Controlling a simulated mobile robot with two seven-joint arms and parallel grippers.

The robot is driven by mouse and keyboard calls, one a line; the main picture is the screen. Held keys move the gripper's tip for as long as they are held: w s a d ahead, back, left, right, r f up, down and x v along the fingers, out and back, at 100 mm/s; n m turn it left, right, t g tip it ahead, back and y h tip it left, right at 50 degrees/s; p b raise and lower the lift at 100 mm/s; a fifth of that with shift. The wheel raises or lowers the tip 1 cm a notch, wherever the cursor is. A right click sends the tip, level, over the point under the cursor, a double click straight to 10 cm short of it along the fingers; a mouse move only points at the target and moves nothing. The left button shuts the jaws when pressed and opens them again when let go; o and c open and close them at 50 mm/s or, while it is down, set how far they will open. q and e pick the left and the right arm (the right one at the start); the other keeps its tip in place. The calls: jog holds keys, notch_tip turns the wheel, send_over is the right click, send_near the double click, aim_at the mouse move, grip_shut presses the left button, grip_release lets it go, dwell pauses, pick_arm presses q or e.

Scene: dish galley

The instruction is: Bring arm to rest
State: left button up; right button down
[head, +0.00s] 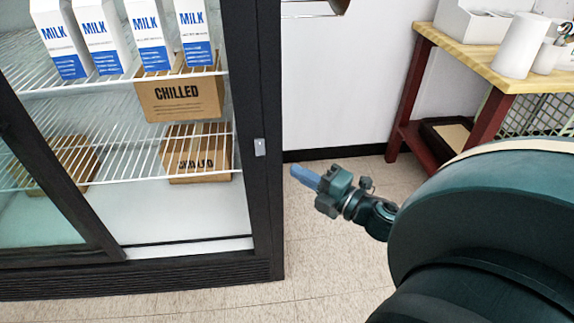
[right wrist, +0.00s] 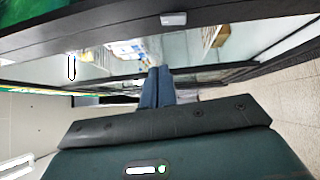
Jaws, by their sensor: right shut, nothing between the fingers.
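My right gripper (head: 305,177) is in the middle of the head view, over the floor just right of the fridge frame. Its blue fingers are shut together with nothing between them and point left toward the fridge. The right wrist view shows the same shut fingers (right wrist: 157,88), with the fridge front beyond them. The gripper looks apart from the fridge, though the exact gap is hard to tell. My right arm fills the lower right of the head view. My left gripper is not in view.
A black-framed fridge (head: 262,215) with milk cartons (head: 150,38) and cardboard boxes (head: 182,95) stands at the left, its right part open. A wooden-topped table (head: 465,55) with a white roll (head: 520,45) stands back right. Floor (head: 335,225) between them is clear.

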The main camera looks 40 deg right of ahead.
jog(key=shift+s+r, duration=0.1)
jog(key=shift+s, duration=0.3)
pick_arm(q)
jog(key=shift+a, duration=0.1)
